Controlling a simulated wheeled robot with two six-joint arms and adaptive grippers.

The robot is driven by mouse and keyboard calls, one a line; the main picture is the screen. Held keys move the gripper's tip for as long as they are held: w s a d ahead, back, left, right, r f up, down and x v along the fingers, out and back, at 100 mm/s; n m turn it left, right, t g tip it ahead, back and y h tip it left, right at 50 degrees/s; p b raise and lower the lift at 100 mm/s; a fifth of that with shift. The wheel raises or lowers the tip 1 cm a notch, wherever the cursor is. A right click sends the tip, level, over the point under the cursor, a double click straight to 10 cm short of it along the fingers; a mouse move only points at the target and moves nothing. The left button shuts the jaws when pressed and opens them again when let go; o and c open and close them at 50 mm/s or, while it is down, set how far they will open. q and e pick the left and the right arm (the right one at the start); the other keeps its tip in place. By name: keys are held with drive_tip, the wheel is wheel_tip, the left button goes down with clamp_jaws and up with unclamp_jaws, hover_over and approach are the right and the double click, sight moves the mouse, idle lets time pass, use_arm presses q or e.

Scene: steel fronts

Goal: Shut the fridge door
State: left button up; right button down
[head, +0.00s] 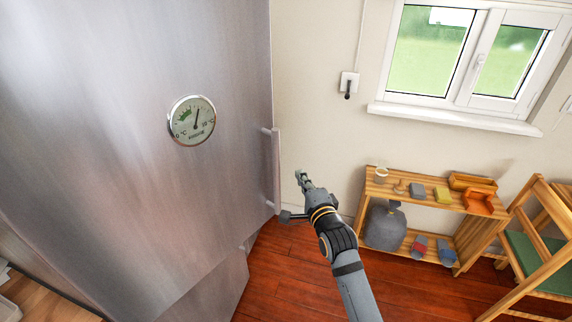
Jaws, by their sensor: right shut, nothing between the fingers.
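The fridge door (120,95) is a large brushed-steel front that fills the left half of the head view. A round dial thermometer (192,120) is on it. Its upright bar handle (276,170) is at the right edge of the door. I cannot tell from this view how far the door stands open. My right gripper (303,177) is shut and empty, just right of the handle and apart from it in the picture. My left gripper is not in view.
A lower steel front (212,288) is below the door. A wooden shelf (420,199) with small items and a grey sack (384,228) stands by the wall. A wooden chair (535,260) is at the right. Some red wooden floor (290,275) is clear.

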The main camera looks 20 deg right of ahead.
drive_tip(key=w+a+p, duration=0.2)
drive_tip(key=w+a, duration=0.1)
drive_tip(key=w, duration=0.3)
idle(0.3)
